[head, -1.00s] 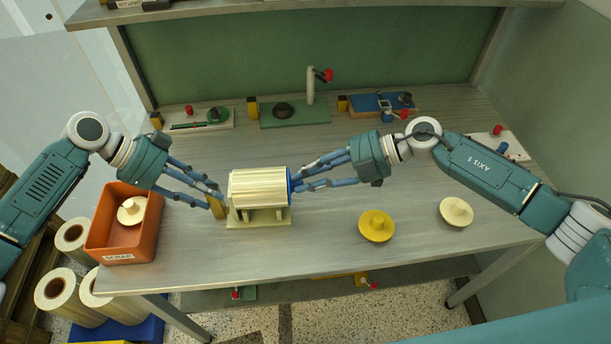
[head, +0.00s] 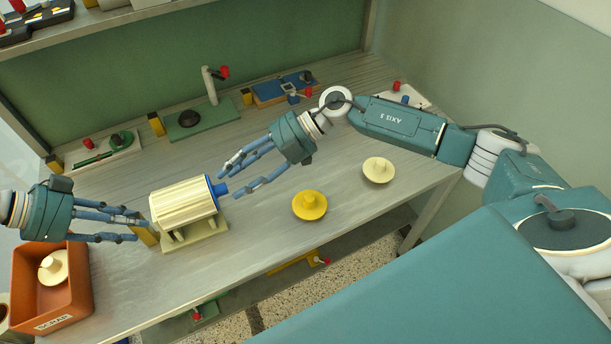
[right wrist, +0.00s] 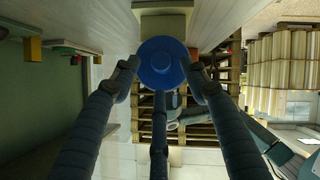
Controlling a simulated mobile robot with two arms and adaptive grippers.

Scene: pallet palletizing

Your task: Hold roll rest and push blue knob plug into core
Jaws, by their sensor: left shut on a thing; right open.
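The cream roll (head: 184,206) lies on its side on the pale roll rest (head: 205,239) near the table's front edge. The blue knob plug (head: 219,189) sits at the roll's right end, its flange against the end face and its knob outward. My left gripper (head: 147,226) is shut on the yellow upright at the rest's left side. My right gripper (head: 228,184) is open and empty, just right of the plug. In the right wrist view the blue knob plug (right wrist: 163,63) faces the camera between the spread fingers (right wrist: 162,70); the core is hidden behind it.
A yellow knob plug (head: 310,204) and a cream knob plug (head: 379,170) stand on the table to the right. An orange scrap bin (head: 82,290) with a cream plug inside is at the left. Several small fixtures line the back of the table.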

